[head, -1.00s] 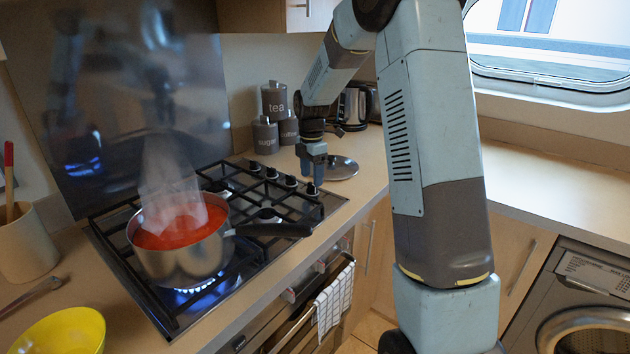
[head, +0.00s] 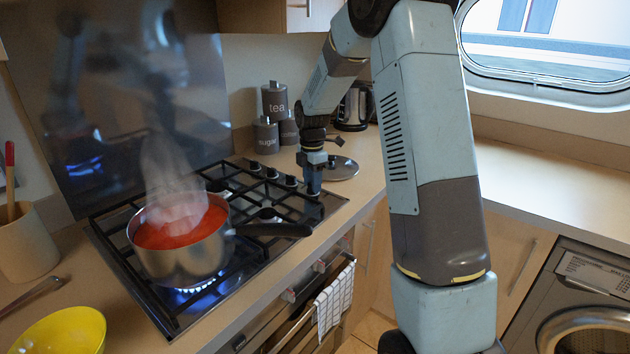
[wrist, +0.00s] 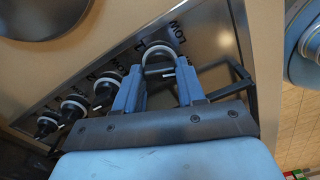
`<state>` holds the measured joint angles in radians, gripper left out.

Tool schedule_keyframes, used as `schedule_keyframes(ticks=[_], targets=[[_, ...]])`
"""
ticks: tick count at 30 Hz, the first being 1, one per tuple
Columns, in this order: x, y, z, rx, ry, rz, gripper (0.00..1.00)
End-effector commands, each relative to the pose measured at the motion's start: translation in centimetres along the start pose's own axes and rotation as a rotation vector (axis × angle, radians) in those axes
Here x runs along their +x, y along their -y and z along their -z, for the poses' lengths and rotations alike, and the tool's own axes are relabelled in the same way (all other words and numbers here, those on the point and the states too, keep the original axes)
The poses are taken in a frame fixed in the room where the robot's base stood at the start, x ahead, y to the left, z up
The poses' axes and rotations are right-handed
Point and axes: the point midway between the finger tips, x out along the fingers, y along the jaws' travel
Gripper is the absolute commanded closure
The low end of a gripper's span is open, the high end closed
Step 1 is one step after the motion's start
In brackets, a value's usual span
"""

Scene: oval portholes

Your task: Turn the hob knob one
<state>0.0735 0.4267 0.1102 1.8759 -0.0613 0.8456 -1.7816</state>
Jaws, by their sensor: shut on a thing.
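The hob knobs stand in a row along the right side of the hob. My gripper (head: 313,189) points down at the end knob of the row nearest the front. In the wrist view this hob knob (wrist: 158,52) has a pale ring and sits between the two blue fingers of my gripper (wrist: 158,75), which are shut on it. In the head view the fingers hide this knob. The other knobs, such as one (wrist: 107,90) beside it, are untouched. "LOW" is printed on the steel near the held knob.
A steaming pan (head: 182,255) of red sauce stands over a lit blue flame, its black handle (head: 275,230) reaching toward the knob side. A metal lid (head: 342,167) lies just right of the gripper. Grey canisters (head: 274,103) and a kettle (head: 353,108) stand behind.

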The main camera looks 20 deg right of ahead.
Motion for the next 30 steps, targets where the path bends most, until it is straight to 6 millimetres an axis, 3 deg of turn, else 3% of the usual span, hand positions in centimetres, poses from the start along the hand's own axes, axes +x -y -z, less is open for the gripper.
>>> schedule_keyframes(ticks=[5, 6, 17, 30], targets=[[-0.1, -0.2, 0.0, 0.000, 0.001, -0.006, 0.90], [-0.1, 0.1, -1.2, 0.003, 0.001, -0.007, 0.91], [-0.2, -0.2, -0.2, 0.074, 0.001, -0.008, 0.92], [-0.2, -0.4, 0.1, 0.428, -0.003, -0.011, 0.91]])
